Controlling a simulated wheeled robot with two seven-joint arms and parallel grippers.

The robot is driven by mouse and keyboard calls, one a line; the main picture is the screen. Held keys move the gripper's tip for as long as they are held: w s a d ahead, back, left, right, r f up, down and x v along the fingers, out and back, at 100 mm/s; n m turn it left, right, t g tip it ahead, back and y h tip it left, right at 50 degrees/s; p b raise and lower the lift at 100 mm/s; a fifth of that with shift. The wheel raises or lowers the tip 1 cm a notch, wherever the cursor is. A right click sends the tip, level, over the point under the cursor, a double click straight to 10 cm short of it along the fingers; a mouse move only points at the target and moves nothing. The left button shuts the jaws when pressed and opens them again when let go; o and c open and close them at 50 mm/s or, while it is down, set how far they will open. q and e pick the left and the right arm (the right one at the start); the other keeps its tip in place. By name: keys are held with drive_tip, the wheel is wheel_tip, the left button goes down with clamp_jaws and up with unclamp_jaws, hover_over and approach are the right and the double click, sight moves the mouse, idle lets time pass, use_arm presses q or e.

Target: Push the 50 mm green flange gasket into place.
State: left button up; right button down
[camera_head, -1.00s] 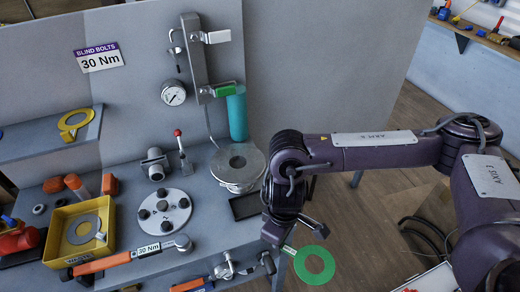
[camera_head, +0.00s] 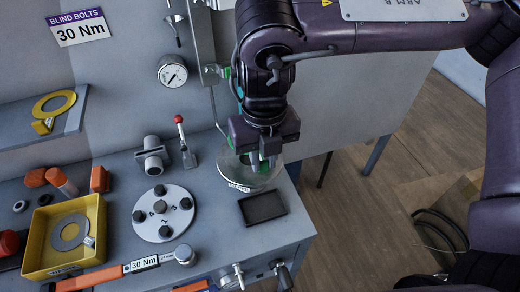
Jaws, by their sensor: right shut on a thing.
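My right gripper (camera_head: 263,164) is pointing down over the round grey flange (camera_head: 238,180) at the back right of the bench, and its fingers are shut. Small bits of green (camera_head: 255,158) show at its fingertips, which fits the green gasket held there. Most of the gasket is hidden by the gripper, so I cannot tell whether it lies flat or how it sits on the flange. The left gripper is not in view.
A dark tray (camera_head: 262,207) lies in front of the flange. A bolted disc (camera_head: 163,213), a grey pipe fitting (camera_head: 153,158) and a red-tipped lever (camera_head: 184,145) stand left. A yellow bin (camera_head: 88,262) holds a grey ring. A gauge (camera_head: 172,72) hangs behind.

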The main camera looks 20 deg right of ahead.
sight(263, 172)
drive_tip(key=shift+r, duration=0.1)
drive_tip(key=shift+r, duration=0.1)
idle(0.3)
drive_tip(key=shift+p, duration=0.35)
drive_tip(key=shift+f+b, duration=1.95)
drive_tip(key=shift+f, duration=1)
drive_tip(key=shift+f+b, duration=0.35)
drive_tip(key=shift+f, duration=0.2)
drive_tip(key=shift+s, duration=0.1)
